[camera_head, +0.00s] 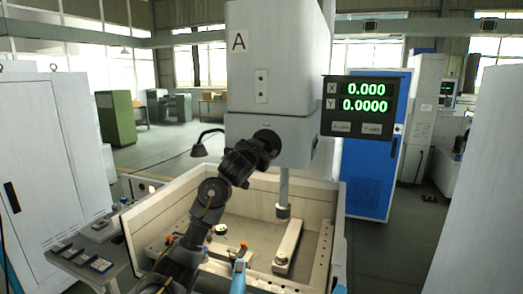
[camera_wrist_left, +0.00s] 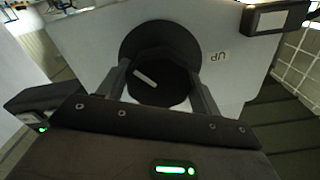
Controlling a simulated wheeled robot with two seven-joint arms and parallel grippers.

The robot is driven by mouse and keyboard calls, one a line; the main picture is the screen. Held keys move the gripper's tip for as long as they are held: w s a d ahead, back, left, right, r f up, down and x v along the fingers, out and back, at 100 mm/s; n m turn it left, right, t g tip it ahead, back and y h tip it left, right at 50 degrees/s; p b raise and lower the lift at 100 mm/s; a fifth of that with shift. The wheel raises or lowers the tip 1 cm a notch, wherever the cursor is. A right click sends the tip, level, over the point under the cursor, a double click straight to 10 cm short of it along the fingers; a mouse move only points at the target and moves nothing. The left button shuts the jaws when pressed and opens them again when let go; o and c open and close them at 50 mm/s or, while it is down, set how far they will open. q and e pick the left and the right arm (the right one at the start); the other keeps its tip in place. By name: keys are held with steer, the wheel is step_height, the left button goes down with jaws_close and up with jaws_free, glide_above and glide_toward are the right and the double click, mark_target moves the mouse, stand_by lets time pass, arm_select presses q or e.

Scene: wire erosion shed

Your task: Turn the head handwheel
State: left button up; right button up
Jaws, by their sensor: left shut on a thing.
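The head handwheel (camera_head: 267,139) is a black round knob on the front of the white machine head marked A (camera_head: 277,55). In the left wrist view the handwheel (camera_wrist_left: 158,78) is a dark knob with a white mark, in front of a black disc, with an "UP" label on the panel beside it. My left gripper (camera_head: 258,147) reaches up to the handwheel, and its two fingers (camera_wrist_left: 160,84) lie on either side of the knob, shut on it. In the head view the gripper partly hides the handwheel.
Below is an open tank (camera_head: 150,217) with a clamp bar (camera_head: 289,245) and small items. A grey side table (camera_head: 75,258) stands left, and a blue cabinet (camera_head: 370,172) stands behind right.

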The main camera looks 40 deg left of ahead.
arm_select(q)
steer(key=m+b, duration=0.1)
steer(key=m, duration=0.3)
steer(key=shift+m, duration=0.3)
steer(key=m+b, duration=0.1)
steer(key=m, duration=0.2)
steer(key=shift+m, duration=0.4)
steer(key=m+b, duration=0.2)
steer(key=m, duration=0.3)
steer(key=shift+m+b, duration=0.45)
steer(key=shift+m, duration=1.15)
steer(key=o, duration=1)
